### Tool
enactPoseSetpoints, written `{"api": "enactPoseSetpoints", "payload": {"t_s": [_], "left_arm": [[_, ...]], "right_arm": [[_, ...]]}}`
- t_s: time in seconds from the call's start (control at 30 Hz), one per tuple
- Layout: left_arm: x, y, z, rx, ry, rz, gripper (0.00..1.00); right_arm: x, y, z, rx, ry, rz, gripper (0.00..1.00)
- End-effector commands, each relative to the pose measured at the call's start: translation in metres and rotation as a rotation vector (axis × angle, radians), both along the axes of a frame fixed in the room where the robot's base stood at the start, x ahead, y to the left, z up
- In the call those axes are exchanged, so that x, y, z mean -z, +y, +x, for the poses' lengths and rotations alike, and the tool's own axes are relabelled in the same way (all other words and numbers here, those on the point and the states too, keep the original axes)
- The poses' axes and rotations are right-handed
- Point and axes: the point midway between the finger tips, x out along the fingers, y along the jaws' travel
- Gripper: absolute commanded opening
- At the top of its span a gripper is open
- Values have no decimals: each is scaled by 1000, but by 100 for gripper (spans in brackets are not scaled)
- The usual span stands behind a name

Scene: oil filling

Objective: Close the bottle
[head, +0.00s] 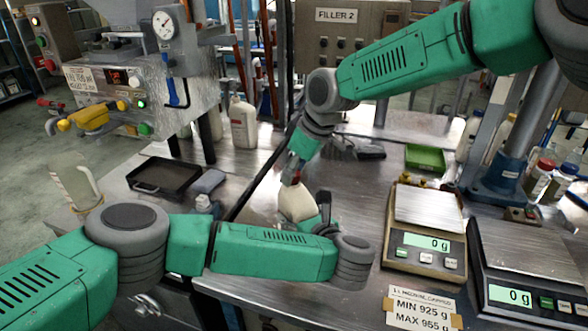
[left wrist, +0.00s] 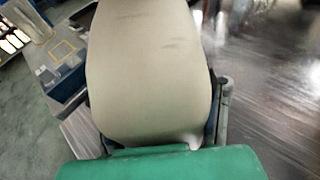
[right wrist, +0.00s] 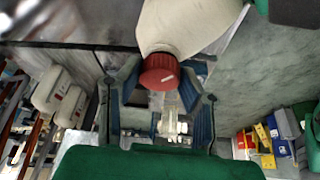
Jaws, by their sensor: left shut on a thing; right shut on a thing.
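A cream-white bottle (head: 297,203) is held in the air over the metal table, near the middle of the head view. My left gripper (head: 322,212) is shut on its body; in the left wrist view the bottle (left wrist: 150,70) fills the middle, with finger parts at its sides. A red cap (right wrist: 160,72) sits at the bottle's mouth in the right wrist view. My right gripper (head: 292,170) is shut on the cap from above. Whether the cap's thread is fully seated cannot be seen. The bottle's lower part is partly hidden by my left gripper in the head view.
Two scales (head: 424,238) (head: 530,262) stand at the right, both reading 0 g. A green tray (head: 425,157) is at the back. Bare table lies around the bottle.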

Motion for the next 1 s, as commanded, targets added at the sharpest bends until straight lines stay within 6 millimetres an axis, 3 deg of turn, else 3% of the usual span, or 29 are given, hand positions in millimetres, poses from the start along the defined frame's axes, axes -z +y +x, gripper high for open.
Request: {"api": "enactPoseSetpoints", "payload": {"t_s": [0.17, 0.53, 0.87, 0.9, 0.93, 1.0], "left_arm": [[0, 1, 0, -1, 0, 3, 0], [0, 1, 0, -1, 0, 3, 0], [0, 0, 0, -2, 0, 2, 0], [0, 0, 0, -2, 0, 2, 0], [0, 0, 0, -2, 0, 2, 0], [0, 0, 0, -2, 0, 2, 0]], "right_arm": [[1, 1, -1, 33, 0, -4, 24], [1, 3, -1, 531, -3, -5, 24], [0, 2, 0, 569, -1, 1, 24], [0, 2, 0, 569, -1, 1, 43], [0, 2, 0, 568, -1, 1, 53], [0, 1, 0, 568, -1, 1, 53]]}}
